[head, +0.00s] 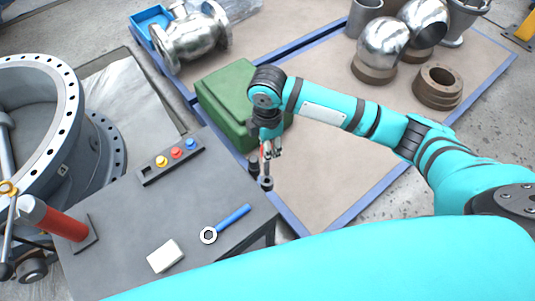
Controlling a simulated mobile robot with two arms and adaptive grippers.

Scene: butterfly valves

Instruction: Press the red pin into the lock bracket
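A dark bar (171,161) on the grey table carries yellow, red and blue round heads in a row, with a dark opening at its left end. The red head (177,153) is in the middle; I cannot tell how deep it sits. My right gripper (272,154) points down beyond the table's right edge, to the right of the bar and apart from it. A small red patch shows at its fingers, too small to identify. Two small dark upright pieces (266,183) stand just below it. Which part is the lock bracket is not clear. My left gripper is out of view.
A blue-handled ring tool (225,224), a white block (166,256) and a red cylinder (63,224) are on the table. A large flanged ring (71,100) stands at left. A green case (220,100) and metal valve parts lie beyond.

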